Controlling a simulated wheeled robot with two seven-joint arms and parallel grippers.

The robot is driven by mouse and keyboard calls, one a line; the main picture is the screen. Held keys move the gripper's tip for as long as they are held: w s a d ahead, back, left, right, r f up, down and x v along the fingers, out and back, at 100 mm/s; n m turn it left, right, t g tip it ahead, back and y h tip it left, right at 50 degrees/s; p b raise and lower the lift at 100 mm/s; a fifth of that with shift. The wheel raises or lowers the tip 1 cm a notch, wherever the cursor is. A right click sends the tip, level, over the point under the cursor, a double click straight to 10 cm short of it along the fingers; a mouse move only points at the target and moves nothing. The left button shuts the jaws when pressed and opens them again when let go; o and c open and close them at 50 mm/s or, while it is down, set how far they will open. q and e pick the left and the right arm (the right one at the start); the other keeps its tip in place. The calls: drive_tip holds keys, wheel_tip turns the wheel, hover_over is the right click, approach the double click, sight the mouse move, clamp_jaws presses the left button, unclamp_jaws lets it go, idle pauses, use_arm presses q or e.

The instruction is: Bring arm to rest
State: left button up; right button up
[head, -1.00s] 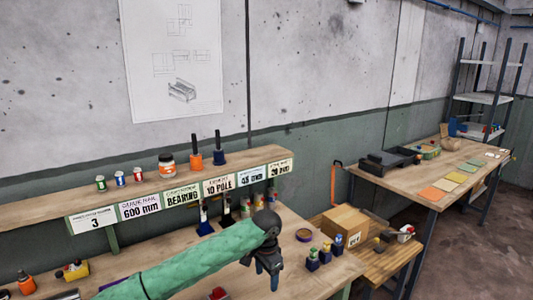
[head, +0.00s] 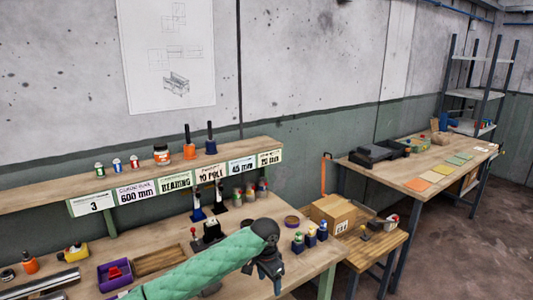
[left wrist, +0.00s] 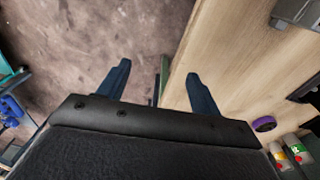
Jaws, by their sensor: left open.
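My left arm (head: 205,265), in a green quilted sleeve, reaches in from the bottom left over the wooden workbench (head: 315,262). My left gripper (head: 274,284) hangs from its dark wrist near the bench's front right edge. In the left wrist view the two blue fingers (left wrist: 158,90) stand wide apart with nothing between them. Below them lie the bench edge and the brown floor (left wrist: 85,40). My right gripper is not in view.
Small blue-based items (head: 311,238) and a purple ring (head: 292,222) stand close to the wrist. A purple bin (head: 115,274) sits at the left. A cardboard box (head: 334,213) is on a lower side table (head: 378,246). A labelled shelf (head: 130,187) runs behind.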

use_arm(q)
drive_tip(key=s+f+n+t+h+b, duration=0.1)
drive_tip(key=s+f+n+h, duration=0.2)
drive_tip(key=f, duration=1.8)
drive_tip(key=s+a+f+n+t, duration=0.1)
drive_tip(key=s+a+f+n, duration=0.15)
drive_tip(key=s+f, duration=0.45)
drive_tip(key=s+a+f+n, duration=0.1)
drive_tip(key=s+a+f, duration=0.25)
drive_tip(key=f, duration=0.75)
drive_tip(key=s+a+f+y, duration=0.1)
drive_tip(key=s+a+f, duration=0.3)
drive_tip(key=s+f, duration=0.3)
drive_tip(key=s+a+f+n+y+b, duration=0.1)
drive_tip(key=s+a+f, duration=0.4)
drive_tip(key=s, duration=1)
drive_tip(key=s+a+f+n+y+b, duration=0.1)
drive_tip(key=s+a+f, duration=0.4)
drive_tip(key=s+f, duration=0.6)
drive_tip(key=shift+s+a, duration=0.15)
drive_tip(key=shift+s, duration=0.1)
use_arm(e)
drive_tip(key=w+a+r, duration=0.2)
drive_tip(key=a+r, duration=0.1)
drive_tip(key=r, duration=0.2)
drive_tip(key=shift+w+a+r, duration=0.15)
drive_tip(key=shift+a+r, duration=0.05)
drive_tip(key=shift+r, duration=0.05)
